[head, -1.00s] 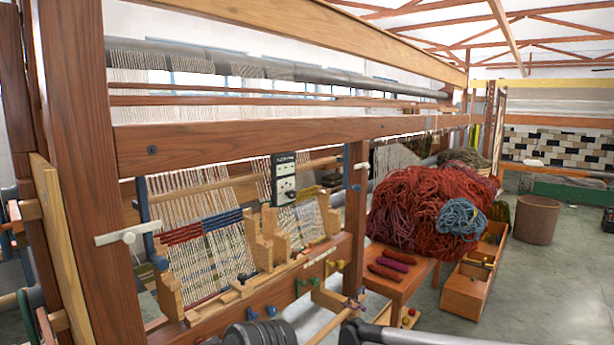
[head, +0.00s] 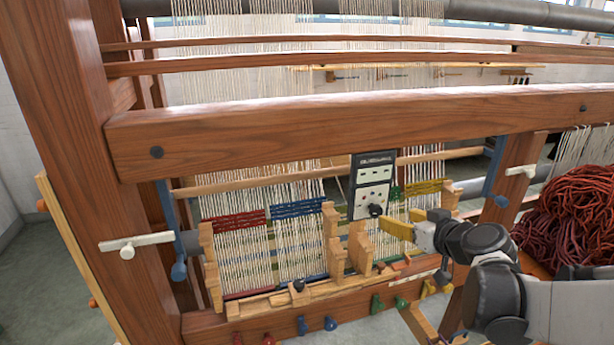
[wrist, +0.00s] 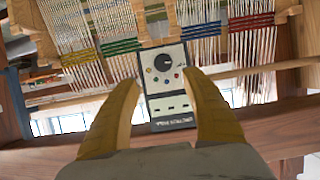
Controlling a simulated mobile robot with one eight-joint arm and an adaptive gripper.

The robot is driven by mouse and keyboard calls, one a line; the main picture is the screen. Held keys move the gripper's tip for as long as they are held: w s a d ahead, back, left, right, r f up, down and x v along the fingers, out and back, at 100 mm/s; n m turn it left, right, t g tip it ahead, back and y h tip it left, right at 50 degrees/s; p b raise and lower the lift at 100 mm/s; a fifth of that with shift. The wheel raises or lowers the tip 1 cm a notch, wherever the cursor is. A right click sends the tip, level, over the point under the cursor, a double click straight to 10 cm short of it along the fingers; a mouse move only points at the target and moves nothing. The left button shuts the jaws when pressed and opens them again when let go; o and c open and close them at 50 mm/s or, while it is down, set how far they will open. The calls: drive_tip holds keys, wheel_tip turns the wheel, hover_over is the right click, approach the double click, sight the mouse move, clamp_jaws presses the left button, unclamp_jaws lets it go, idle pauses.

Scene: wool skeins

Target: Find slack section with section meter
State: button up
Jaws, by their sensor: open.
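The section meter (head: 372,185) is a dark box with a pale face, standing upright at the front of the loom's warp. In the wrist view the meter (wrist: 166,85) appears inverted, with a dark knob, small coloured dots and slots. My gripper (head: 398,230) is open just in front of its lower part. In the wrist view my gripper's yellow fingers (wrist: 165,88) lie either side of it, with no clear contact. The warp sections carry red (head: 233,221), blue (head: 298,209), green (head: 393,193) and yellow (head: 426,187) bands. I cannot tell which section is slack.
A thick wooden beam (head: 330,130) crosses above the meter. Wooden posts and combs (head: 333,240) stand close on its left. Coloured pegs (head: 330,323) line the lower rail. A heap of red wool (head: 570,215) lies at the right.

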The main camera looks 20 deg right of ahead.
sight(378, 212)
drive_tip(key=x, duration=0.3)
drive_tip(key=b+x, duration=0.1)
drive_tip(key=x, duration=0.1)
drive_tip(key=a+x, duration=0.1)
drive_tip(key=x, duration=0.2)
drive_tip(key=shift+w+f+b, duration=0.25)
drive_tip(key=shift+w+b, duration=0.05)
drive_tip(key=shift+b, duration=0.05)
drive_tip(key=shift+x, duration=0.8)
drive_tip(key=shift+d, duration=0.15)
clamp_jaws()
